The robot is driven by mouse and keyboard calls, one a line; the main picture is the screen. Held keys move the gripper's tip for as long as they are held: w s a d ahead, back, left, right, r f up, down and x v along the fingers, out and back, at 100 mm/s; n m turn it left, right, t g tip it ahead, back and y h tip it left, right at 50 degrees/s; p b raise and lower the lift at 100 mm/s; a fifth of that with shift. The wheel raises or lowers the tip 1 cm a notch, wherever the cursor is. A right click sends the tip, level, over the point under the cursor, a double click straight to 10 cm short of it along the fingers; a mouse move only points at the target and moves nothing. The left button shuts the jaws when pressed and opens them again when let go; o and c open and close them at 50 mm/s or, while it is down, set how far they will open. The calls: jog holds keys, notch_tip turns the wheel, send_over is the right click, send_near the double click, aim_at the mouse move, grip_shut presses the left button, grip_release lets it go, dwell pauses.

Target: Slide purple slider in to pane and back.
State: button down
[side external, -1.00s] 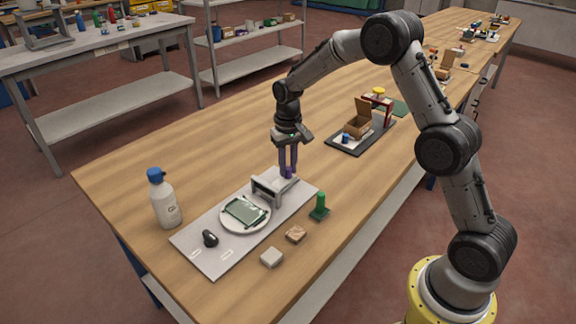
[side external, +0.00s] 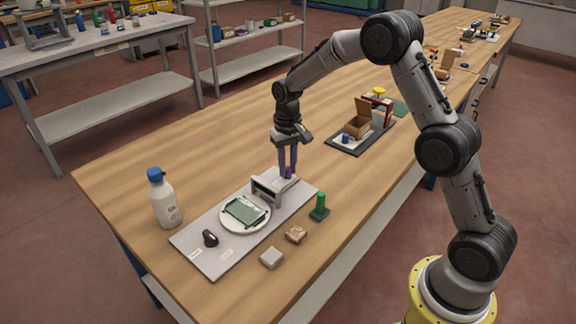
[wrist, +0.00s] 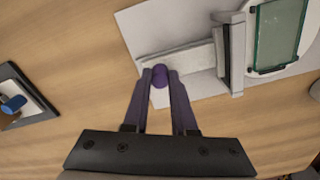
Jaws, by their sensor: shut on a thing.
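The purple slider (wrist: 160,76) is a small knob on a pale grey rail (wrist: 184,59) in the wrist view. My gripper (side external: 288,173) is shut on it, with a finger on either side; the knob (side external: 288,173) is partly hidden by the fingers in the side view. A grey upright bracket (side external: 266,189) stands between the knob and the pane. The green-tinted glass pane (side external: 245,210) lies on a round white plate (side external: 226,225); it also shows in the wrist view (wrist: 278,32), beyond the bracket and apart from the knob.
A grey base board (side external: 211,262) carries the fixture and a black knob (side external: 210,238). A white bottle (side external: 163,203) stands at left. A green post (side external: 320,205), a brown block (side external: 296,234) and a pale block (side external: 272,257) sit in front. A dark tray (side external: 345,146) lies behind, right.

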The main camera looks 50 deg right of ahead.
aim_at(277, 185)
jog(key=shift+a+r, duration=0.1)
jog(key=shift+a, duration=2.2)
jog(key=c, duration=0.7)
grip_release()
notch_tip(277, 185, up, 14)
jog(key=shift+f, duration=0.1)
